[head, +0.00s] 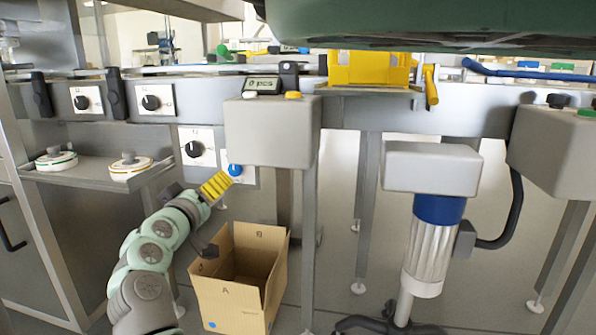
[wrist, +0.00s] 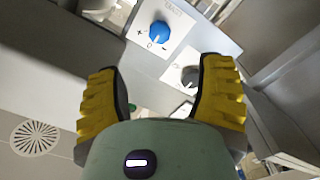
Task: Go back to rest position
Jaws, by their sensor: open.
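My gripper (head: 215,186) shows in the head view at the end of my pale green arm, raised above and left of an open cardboard box. In the wrist view my gripper (wrist: 167,95) has its two yellow ribbed fingers spread wide apart with nothing between them. A blue knob (head: 235,170) on a white plate is just right of the gripper in the head view. The same blue knob (wrist: 160,32) is beyond the fingers in the wrist view, with a dark knob (wrist: 190,75) near it. Whether the fingers touch the panel cannot be told.
The open cardboard box (head: 236,297) stands on the floor below. A grey control box (head: 268,135) sits right of my gripper. A shelf (head: 85,184) with two round white pieces is to the left. A motor unit (head: 430,235) stands at the right.

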